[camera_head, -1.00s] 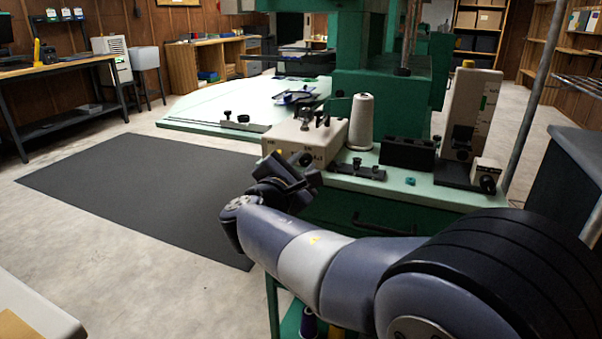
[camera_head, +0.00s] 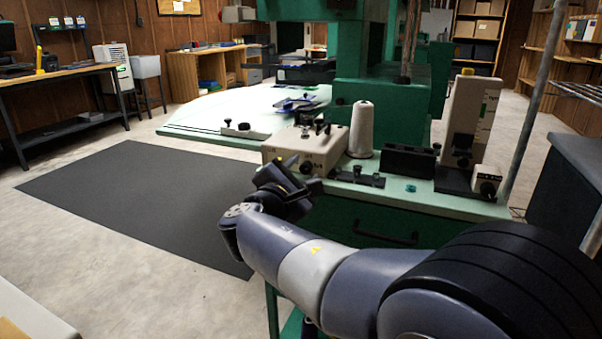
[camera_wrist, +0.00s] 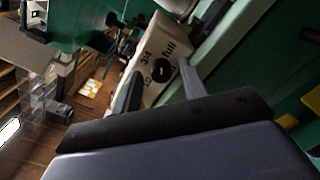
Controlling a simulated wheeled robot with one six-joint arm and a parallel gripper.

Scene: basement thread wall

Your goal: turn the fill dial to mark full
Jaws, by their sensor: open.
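The fill dial (camera_wrist: 161,70) is a round black knob on the face of a cream box (camera_head: 325,145). In the wrist view, "full" and "3/4" are printed on that face beside it. The direction the knob points is too small to read. My gripper (camera_wrist: 159,76) is open, its two grey fingers spread either side of the dial in the picture. I cannot tell whether they touch it. In the head view my gripper (camera_head: 290,185) is just in front of the box, hiding part of its lower face.
The box stands on a green machine bench (camera_head: 420,200). A white thread cone (camera_head: 361,130), a black block (camera_head: 408,161) and a tall cream unit (camera_head: 474,110) stand to its right. A dark mat (camera_head: 140,195) lies on the open floor at left.

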